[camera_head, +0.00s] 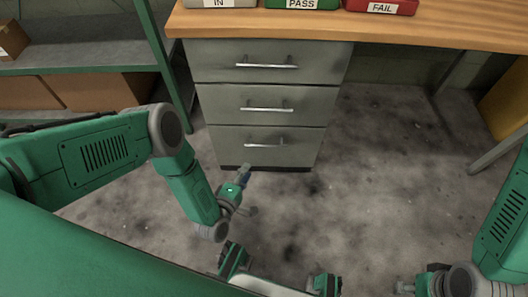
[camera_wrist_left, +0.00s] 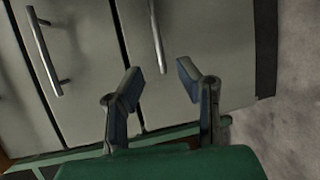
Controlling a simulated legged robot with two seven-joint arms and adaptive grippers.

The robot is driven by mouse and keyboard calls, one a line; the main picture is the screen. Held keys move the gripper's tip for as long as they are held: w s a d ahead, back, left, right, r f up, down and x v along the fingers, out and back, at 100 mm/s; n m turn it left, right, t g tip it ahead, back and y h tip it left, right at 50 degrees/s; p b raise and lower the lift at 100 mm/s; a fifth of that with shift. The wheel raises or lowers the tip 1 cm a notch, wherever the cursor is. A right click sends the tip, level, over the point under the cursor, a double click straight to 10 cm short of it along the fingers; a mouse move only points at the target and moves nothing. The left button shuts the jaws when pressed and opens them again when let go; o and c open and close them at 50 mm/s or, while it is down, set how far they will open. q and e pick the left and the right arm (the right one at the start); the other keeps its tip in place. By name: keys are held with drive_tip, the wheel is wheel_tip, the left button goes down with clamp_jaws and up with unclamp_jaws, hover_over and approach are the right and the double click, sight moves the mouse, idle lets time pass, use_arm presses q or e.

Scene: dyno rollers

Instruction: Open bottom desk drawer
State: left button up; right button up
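The grey desk drawer unit has three stacked drawers with silver bar handles. The bottom drawer (camera_head: 290,150) is closed, with its handle (camera_head: 264,144) in clear view. My left gripper (camera_head: 244,172) is in front of and below that handle, near the drawer's lower edge. In the left wrist view, my left gripper (camera_wrist_left: 160,76) is open and empty. The bottom handle (camera_wrist_left: 157,38) lies ahead of its two fingertips, roughly in line with the gap, with no visible contact. My right gripper (camera_head: 418,287) is partly in view at the bottom right; its fingers are unclear.
The middle drawer (camera_head: 225,97) and top drawer (camera_head: 320,60) are closed. The wooden desktop (camera_head: 440,32) above carries labelled trays, including a red FAIL tray (camera_head: 381,7). A green-framed shelf (camera_head: 80,60) with boxes stands left. The floor (camera_head: 370,190) right of the drawers is clear.

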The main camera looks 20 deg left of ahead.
use_arm(q)
drive_tip(key=b, duration=0.3)
approach(265, 146)
drive_tip(key=d+f+x, duration=0.1)
drive_tip(key=x, duration=0.4)
drive_tip(key=w, duration=0.1)
drive_tip(key=w+b, duration=0.1)
drive_tip(key=w, duration=0.1)
drive_tip(key=w+b, duration=0.1)
drive_tip(key=w, duration=0.1)
drive_tip(key=shift+a+f, duration=0.35)
drive_tip(key=shift+w+d+r, duration=0.1)
drive_tip(key=shift+d, duration=0.25)
clamp_jaws()
drive_tip(key=shift+a, duration=0.2)
use_arm(e)
drive_tip(key=f, duration=0.5)
drive_tip(key=shift+s+d+f, duration=0.1)
drive_tip(key=shift+d+f, duration=0.2)
drive_tip(key=shift+d, duration=0.1)
